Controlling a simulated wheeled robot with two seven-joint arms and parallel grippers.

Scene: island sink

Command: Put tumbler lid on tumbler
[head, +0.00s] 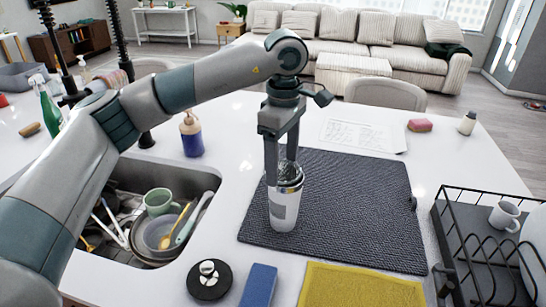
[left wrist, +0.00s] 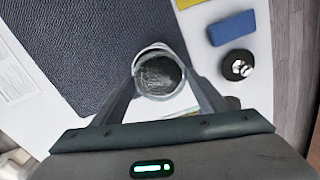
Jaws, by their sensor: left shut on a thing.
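The white tumbler (head: 284,212) with a grey label stands upright near the left edge of the dark mat in the head view. My left gripper (head: 282,172) points down over its top, its fingers around a clear, shiny round piece that looks like the tumbler lid (head: 289,170). In the left wrist view the round lid (left wrist: 160,76) sits between the fingertips (left wrist: 163,82), with a pale rim showing just beyond it. The lid is at the tumbler's mouth, partly hidden by the fingers; I cannot tell whether it is seated. My right gripper is out of view.
The dark mat (head: 365,205) is otherwise clear. A black disc with a silver knob (head: 209,279), a blue sponge (head: 259,287) and a yellow cloth (head: 360,288) lie in front. The sink (head: 125,185) holds dishes at left; a wire rack (head: 470,235) with a mug stands right.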

